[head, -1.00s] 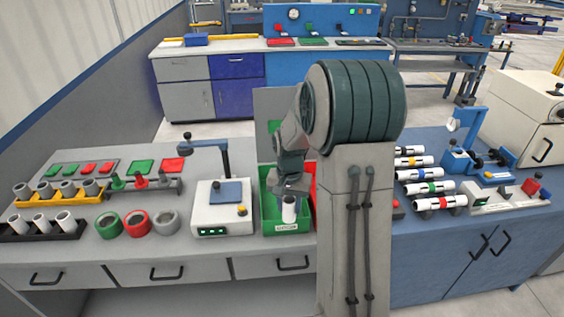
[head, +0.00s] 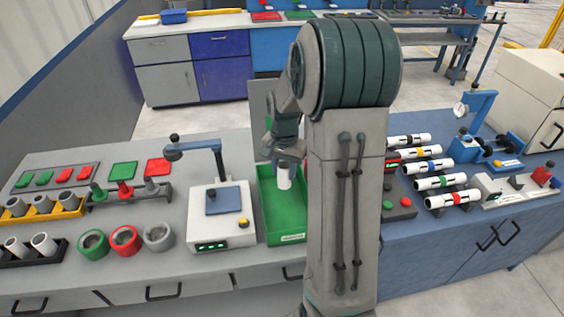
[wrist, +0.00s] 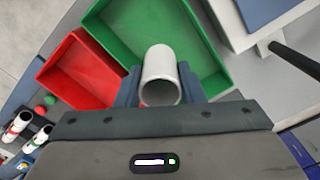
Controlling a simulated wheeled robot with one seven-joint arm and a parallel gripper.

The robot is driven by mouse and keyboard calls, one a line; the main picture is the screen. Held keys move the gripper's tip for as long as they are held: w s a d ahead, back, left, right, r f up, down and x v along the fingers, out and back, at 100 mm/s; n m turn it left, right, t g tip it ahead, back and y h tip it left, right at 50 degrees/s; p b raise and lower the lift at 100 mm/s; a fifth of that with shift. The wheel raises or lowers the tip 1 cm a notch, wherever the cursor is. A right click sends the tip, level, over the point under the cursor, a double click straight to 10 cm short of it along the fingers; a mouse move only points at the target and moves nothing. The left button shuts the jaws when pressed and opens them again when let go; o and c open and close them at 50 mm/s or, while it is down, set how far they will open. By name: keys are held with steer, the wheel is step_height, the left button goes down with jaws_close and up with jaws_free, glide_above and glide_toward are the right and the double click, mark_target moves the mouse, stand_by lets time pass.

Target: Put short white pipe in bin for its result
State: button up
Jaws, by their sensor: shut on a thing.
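My gripper (head: 287,160) is shut on a short white pipe (head: 284,177), which hangs upright below it. In the wrist view the pipe (wrist: 160,75) sits between the two blue-grey fingers (wrist: 163,92). The green bin (head: 285,222) is beneath the pipe in the head view. In the wrist view the green bin (wrist: 115,32) lies behind the pipe, with the red bin (wrist: 82,72) beside it. I cannot tell exactly how high the pipe is above the bin floor.
A white test device with a green display (head: 218,222) stands left of the green bin. Green, red and grey rings (head: 125,239) and racks of grey and white pipes (head: 30,246) are farther left. A blue bench (head: 440,235) with banded pipes (head: 440,181) is at right.

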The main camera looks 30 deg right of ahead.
steer(key=shift+s+d+f+b, duration=0.1)
steer(key=shift+s+f+b, duration=0.2)
steer(key=shift+f, duration=0.1)
steer(key=shift+d+f+b, duration=0.25)
steer(key=shift+f+b, duration=0.25)
steer(key=shift+f, duration=0.25)
steer(key=b, duration=0.8)
glide_above(286, 214)
step_height(286, 214, down, 10)
steer(key=shift+f, duration=0.2)
steer(key=shift+f, duration=0.6)
steer(key=o, duration=1.1)
step_height(286, 214, up, 14)
steer(key=shift+f, duration=0.1)
